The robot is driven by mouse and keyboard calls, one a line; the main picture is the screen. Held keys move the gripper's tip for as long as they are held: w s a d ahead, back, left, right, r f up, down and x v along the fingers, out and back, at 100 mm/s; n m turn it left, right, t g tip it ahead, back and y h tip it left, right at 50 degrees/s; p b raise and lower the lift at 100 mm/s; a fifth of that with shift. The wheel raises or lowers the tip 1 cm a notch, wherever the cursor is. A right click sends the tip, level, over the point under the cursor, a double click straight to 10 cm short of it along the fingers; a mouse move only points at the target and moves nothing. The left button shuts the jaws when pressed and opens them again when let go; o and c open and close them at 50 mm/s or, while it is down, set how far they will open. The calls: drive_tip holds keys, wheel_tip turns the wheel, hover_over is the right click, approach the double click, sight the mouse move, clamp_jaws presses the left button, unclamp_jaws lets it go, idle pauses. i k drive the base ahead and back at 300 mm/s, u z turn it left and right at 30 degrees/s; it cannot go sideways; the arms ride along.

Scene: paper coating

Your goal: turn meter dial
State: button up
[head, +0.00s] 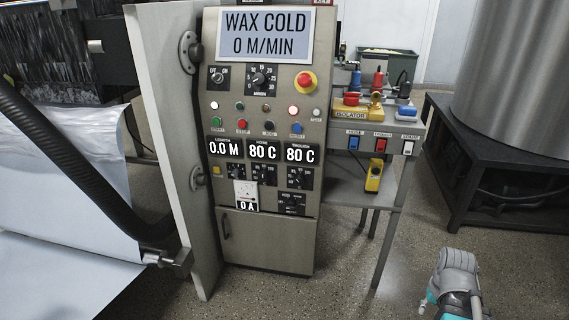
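A grey control cabinet stands in the head view with several black dials on its face. The dial marked M/MIN (260,79) has a numbered scale and sits under the display (264,34) reading "WAX COLD 0 M/MIN". A white meter (245,190) reads "0 A" low on the panel. Black knobs sit around it: a lower right knob (291,203), one above it (299,177), a middle knob (264,173) and a left knob (235,173). Part of my arm, grey and teal, shows at the lower right, well away from the panel. No gripper fingers can be made out.
The cabinet's open door (165,120) stands at its left, beside a black hose (75,165) and white paper sheets (60,270). A side table (345,190) with isolator switches adjoins its right. A dark machine base (500,170) is far right. Floor before the cabinet is clear.

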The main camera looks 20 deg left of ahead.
sight(290, 204)
drive_tip(key=i, duration=1)
drive_tip(key=u, duration=1.4)
